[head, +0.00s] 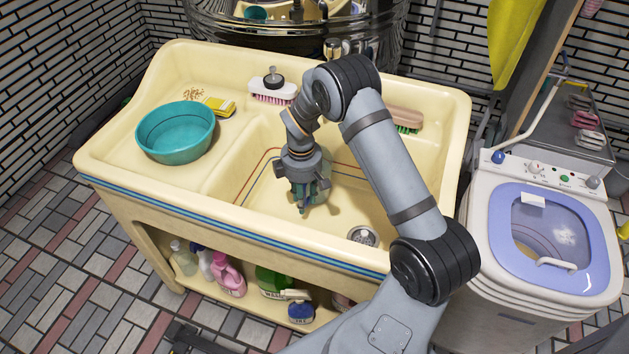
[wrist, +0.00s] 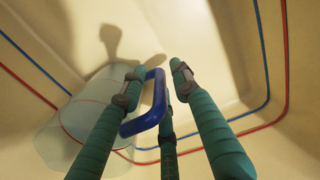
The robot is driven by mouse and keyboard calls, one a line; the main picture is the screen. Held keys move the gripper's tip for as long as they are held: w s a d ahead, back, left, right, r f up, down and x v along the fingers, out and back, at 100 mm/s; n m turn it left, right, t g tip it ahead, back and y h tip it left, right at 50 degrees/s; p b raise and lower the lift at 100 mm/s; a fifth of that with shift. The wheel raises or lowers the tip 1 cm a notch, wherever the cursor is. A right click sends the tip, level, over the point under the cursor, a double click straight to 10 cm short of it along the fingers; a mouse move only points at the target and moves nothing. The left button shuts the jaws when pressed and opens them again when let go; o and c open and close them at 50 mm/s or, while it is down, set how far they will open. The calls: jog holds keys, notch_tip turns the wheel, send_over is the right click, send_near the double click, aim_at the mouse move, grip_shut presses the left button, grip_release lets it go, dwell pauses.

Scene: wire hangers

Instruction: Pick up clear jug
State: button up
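The clear jug (head: 323,187) is in the sink's deeper right basin, partly hidden behind my gripper in the head view. In the wrist view its see-through body (wrist: 62,138) is at the lower left, with its blue handle (wrist: 158,98) near the centre. My gripper (head: 302,207) points down into the basin beside the jug. Its teal fingers are spread apart around the handle in the wrist view, with a gap between the left and right fingertips. The left finger overlaps the jug and handle; I cannot tell whether any finger touches them.
The cream sink (head: 240,207) has raised walls around the basin and a drain (head: 362,236). A teal bowl (head: 176,133) sits on the left shelf. A brush (head: 272,90) lies on the back ledge. A washing machine (head: 542,240) stands at the right.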

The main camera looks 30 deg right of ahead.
jog(key=c, duration=0.6)
grip_shut()
jog(key=shift+w+r, duration=0.1)
